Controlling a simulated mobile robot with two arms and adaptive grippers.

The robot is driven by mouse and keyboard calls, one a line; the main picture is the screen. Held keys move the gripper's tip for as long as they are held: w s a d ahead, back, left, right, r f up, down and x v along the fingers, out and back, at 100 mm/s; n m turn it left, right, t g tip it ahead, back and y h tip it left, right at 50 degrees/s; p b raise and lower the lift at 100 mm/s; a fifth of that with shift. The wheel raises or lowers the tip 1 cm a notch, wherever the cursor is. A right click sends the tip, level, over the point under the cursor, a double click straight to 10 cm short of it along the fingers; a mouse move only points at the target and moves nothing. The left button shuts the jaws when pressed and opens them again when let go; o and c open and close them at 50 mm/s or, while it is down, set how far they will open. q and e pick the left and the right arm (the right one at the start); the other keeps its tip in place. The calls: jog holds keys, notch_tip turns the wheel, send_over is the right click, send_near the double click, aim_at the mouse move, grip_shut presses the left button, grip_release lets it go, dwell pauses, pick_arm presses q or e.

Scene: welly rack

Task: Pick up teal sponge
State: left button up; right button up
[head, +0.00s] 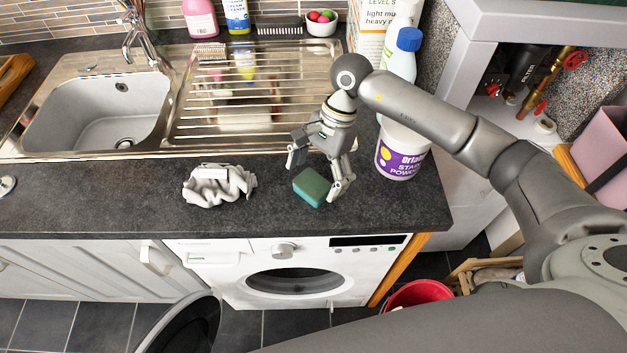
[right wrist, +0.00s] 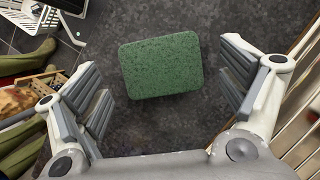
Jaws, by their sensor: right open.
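The teal sponge (head: 312,187) lies flat on the dark worktop near its front edge in the head view. In the right wrist view the sponge (right wrist: 161,66) shows whole, as a green block between and ahead of the fingers. My right gripper (head: 316,178) is above the sponge, with its fingers spread to either side. In the right wrist view the right gripper (right wrist: 166,95) is open and empty, with clear gaps between the fingers and the sponge. My left gripper is not in view.
A crumpled grey cloth (head: 218,184) lies left of the sponge. A white and purple tub (head: 402,153) stands close to the right of the gripper. The sink drainer (head: 225,110) is behind. The worktop (head: 120,200) is clear further left.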

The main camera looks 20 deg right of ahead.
jog(key=shift+s+a+f, duration=0.15)
jog(key=shift+a+f, duration=0.2)
jog(key=shift+f, duration=0.2)
jog(key=shift+a+f, duration=0.15)
jog(key=shift+f, duration=0.35)
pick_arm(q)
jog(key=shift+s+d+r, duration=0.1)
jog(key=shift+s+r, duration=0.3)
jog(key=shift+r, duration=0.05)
pick_arm(e)
jog(key=c, duration=0.8)
jog(key=shift+r, duration=0.1)
